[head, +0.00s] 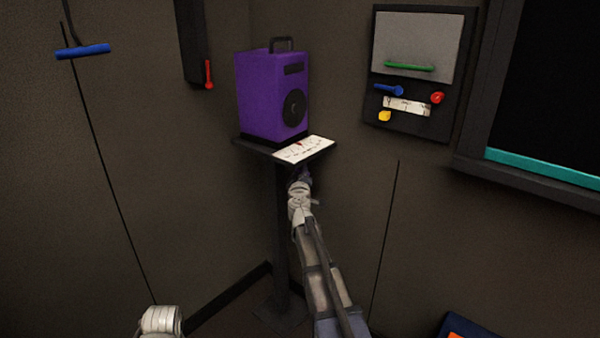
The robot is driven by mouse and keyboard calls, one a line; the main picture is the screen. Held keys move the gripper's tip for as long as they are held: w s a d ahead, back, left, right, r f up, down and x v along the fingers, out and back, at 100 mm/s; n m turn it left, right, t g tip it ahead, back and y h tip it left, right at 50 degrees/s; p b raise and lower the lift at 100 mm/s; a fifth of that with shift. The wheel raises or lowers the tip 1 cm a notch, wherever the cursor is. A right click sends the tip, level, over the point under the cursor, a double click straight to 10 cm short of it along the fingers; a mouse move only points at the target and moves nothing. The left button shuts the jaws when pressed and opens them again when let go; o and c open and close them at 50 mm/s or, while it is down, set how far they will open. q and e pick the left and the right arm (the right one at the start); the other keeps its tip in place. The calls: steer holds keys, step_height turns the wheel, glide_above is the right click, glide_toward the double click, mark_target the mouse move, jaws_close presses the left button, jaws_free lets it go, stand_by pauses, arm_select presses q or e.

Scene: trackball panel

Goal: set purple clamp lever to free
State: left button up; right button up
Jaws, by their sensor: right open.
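A small purple part (306,171), which looks like the clamp lever, shows just under the front edge of the small dark stand top (248,145). My right gripper (301,178) is right at it, reaching up from below. The gripper is open, and its fingers and wrist hide much of the lever. I cannot tell whether they touch it or which setting it is at. A white marked plate (304,150) with a small red mark lies on the stand top above. My left gripper is not in view; only a white part of my left arm shows at the bottom left.
A purple speaker-like box (262,98) stands on the stand top, above a dark post (282,240). A wall panel (418,75) with coloured handles and knobs is to the right. A red lever (208,75) and a blue handle (83,51) are at the left.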

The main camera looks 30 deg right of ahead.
steer(key=v, duration=0.7)
steer(key=shift+s+a, duration=0.15)
steer(key=shift+s, duration=0.15)
steer(key=shift+f, duration=0.1)
steer(key=shift+w+d+y, duration=0.2)
steer(key=shift+d+y, duration=0.1)
steer(key=shift+d, duration=0.1)
steer(key=shift+c, duration=1.4)
steer(key=d+r+y+p, duration=0.1)
steer(key=d+y, duration=0.1)
steer(key=d+t+y+p, duration=0.1)
steer(key=y, duration=0.1)
steer(key=d+r+t+y+p, duration=0.1)
steer(key=d+y, duration=0.1)
steer(key=shift+s+d+r+m+y, duration=0.1)
steer(key=shift+d+r+m+y, duration=0.2)
steer(key=shift+d+r+m, duration=0.1)
jaws_close()
steer(key=s+d+r+g+y+p, duration=0.1)
steer(key=s+d+r+y+p, duration=0.1)
steer(key=s+d+y, duration=0.4)
steer(key=w+a+f+y+b, duration=0.2)
steer(key=w+a+f+b, duration=0.1)
steer(key=w+a, duration=0.4)
steer(key=shift+w+a+f+m, duration=0.15)
steer(key=shift+w+f+m, duration=0.2)
steer(key=shift+w, duration=0.8)
